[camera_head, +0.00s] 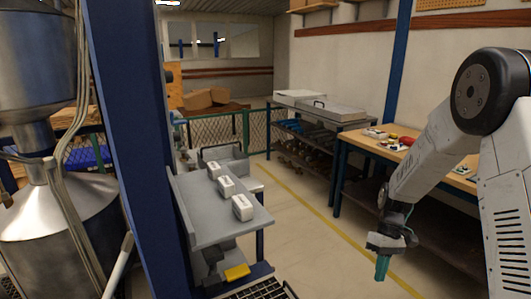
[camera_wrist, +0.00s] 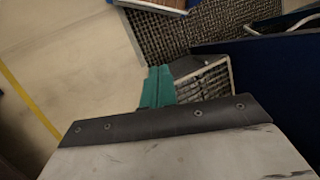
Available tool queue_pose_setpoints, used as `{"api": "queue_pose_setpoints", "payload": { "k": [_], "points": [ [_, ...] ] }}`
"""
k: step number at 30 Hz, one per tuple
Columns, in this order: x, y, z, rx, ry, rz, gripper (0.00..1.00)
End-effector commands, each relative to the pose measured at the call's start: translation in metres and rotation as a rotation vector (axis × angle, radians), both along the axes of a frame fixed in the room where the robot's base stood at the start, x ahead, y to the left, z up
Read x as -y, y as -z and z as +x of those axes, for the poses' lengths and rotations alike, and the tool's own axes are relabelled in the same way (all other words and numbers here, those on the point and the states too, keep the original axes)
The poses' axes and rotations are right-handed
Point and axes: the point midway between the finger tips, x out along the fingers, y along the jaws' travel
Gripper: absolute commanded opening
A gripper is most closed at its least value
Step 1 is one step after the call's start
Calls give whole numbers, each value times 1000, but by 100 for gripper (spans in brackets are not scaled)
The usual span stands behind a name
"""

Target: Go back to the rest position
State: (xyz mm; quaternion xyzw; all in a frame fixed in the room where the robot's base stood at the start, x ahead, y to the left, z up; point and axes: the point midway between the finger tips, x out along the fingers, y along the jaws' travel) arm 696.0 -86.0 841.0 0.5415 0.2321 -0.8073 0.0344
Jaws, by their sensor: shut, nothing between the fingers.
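My gripper (camera_head: 382,268) hangs at the lower right of the head view, at the end of my white arm, pointing down. Its teal fingers are together with nothing between them. It is over the open floor, to the right of the grey meter bench (camera_head: 200,226) and apart from it. In the wrist view the teal fingers (camera_wrist: 157,88) also show closed, with floor and a dark grating behind them. Several white meters (camera_head: 227,186) stand in a row on the bench, out of the gripper's reach at this moment.
A blue post (camera_head: 130,150) and metal tanks (camera_head: 50,225) stand at the left. A wooden workbench (camera_head: 425,160) with small items stands behind my arm at the right. A yellow line (camera_head: 325,217) crosses the clear floor between the benches. A yellow object (camera_head: 237,272) lies below the bench.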

Motion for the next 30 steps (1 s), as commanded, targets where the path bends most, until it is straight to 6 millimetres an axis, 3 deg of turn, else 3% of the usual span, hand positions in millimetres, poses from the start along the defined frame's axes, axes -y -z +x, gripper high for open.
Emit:
{"api": "queue_pose_setpoints", "payload": {
  "k": [1,3,12,21,30],
  "points": [
    [-4,-25,-11,5,36,-31,0],
    [-8,-53,-27,5,90,-73,0],
    [-27,-149,-109,49,288,-222,0],
    [-40,-206,-196,159,412,-305,0],
    [-49,-235,-262,353,410,-298,0]
  ]
}}
